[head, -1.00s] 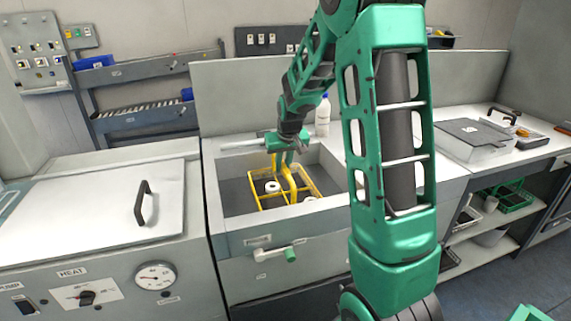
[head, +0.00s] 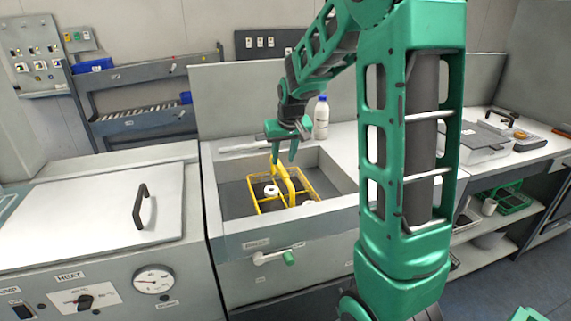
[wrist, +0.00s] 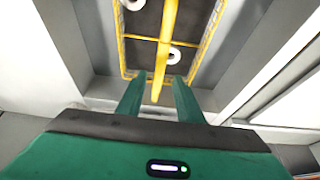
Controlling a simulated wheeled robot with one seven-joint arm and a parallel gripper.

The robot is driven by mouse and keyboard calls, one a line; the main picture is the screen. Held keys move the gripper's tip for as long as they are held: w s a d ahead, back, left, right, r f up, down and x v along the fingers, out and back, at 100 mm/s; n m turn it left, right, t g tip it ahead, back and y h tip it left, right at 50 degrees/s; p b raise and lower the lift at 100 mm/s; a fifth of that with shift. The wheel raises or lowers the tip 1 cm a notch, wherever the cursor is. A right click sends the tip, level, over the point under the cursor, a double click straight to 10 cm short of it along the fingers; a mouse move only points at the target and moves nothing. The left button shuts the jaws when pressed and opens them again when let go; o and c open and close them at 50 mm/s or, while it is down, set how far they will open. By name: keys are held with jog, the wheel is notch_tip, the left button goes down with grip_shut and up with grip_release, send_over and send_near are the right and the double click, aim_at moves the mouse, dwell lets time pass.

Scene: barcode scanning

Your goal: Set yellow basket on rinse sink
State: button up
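The yellow basket (head: 262,207) sits inside the basin of the rinse sink (head: 232,231), with its tall handle standing up. White round items lie in it; the wrist view shows the basket (wrist: 205,45) too. My gripper (head: 284,160) is above the basket near the top of the handle. Its two green fingers are apart in the wrist view (wrist: 158,97), with nothing clamped between them. The handle's near end lies ahead of the gap between the fingertips. Whether a finger touches the handle cannot be told.
A white bottle with a blue cap (head: 321,118) stands behind the sink. A heating unit with a black-handled lid (head: 90,205) is at left. A counter with a grey lidded box (head: 470,143) is at right. A lever (head: 285,257) sticks out from the sink front.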

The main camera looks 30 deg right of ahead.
jog(key=d+v, duration=0.1)
jog(key=v, duration=0.4)
jog(key=s+a+f+m+g, duration=0.1)
jog(key=s+a+f+g, duration=0.1)
jog(key=s, duration=1.4)
jog(key=s+a+f+m+g+y, duration=0.1)
jog(key=s+a+f+m+g, duration=0.1)
jog(key=s, duration=1.4)
jog(key=shift+a+f, duration=0.2)
